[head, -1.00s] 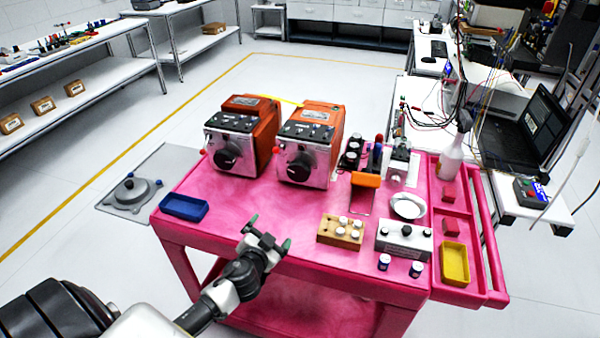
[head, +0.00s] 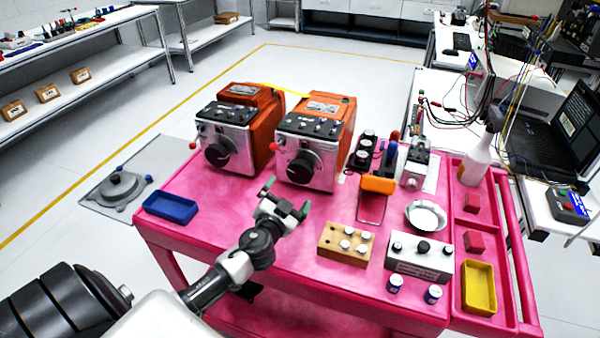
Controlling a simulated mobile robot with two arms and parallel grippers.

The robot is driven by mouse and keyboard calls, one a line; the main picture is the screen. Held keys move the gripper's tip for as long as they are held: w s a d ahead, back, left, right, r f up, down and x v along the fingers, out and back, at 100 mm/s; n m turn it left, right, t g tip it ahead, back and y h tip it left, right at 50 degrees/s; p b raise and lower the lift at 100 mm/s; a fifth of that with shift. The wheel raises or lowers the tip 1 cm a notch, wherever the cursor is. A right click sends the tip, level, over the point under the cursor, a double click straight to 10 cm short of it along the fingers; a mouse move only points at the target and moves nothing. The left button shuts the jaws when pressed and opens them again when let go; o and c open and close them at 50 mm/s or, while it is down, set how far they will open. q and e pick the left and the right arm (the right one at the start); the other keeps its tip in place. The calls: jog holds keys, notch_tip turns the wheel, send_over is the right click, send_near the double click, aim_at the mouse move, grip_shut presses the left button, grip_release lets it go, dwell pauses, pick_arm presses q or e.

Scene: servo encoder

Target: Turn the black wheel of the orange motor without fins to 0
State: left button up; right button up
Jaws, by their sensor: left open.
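Two orange motors with silver fronts stand side by side at the back of the pink cart. The left motor (head: 263,128) carries a black wheel (head: 219,152) low on its front. The right motor (head: 338,128) carries a similar black wheel (head: 303,168). I cannot make out fins clearly on either, nor the wheels' marks. My left gripper (head: 286,198) is open and empty above the cart, in front of the right motor and apart from its wheel. Its fingertips are green. My right gripper is not in view.
The pink cart (head: 200,225) has a blue tray (head: 171,206) at its left. A wooden block with knobs (head: 345,244), a grey knob box (head: 420,257), a white bowl (head: 425,216) and an orange-topped stand (head: 378,184) lie to the right. The left front surface is clear.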

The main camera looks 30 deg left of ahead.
aim_at(299, 174)
pick_arm(q)
jog(key=p+x, duration=0.1)
jog(key=x, duration=0.8)
jog(key=shift+s+a, duration=0.1)
jog(key=shift+c, duration=0.3)
jog(key=c, duration=0.8)
jog(key=shift+c, duration=0.2)
jog(key=shift+m, duration=0.3)
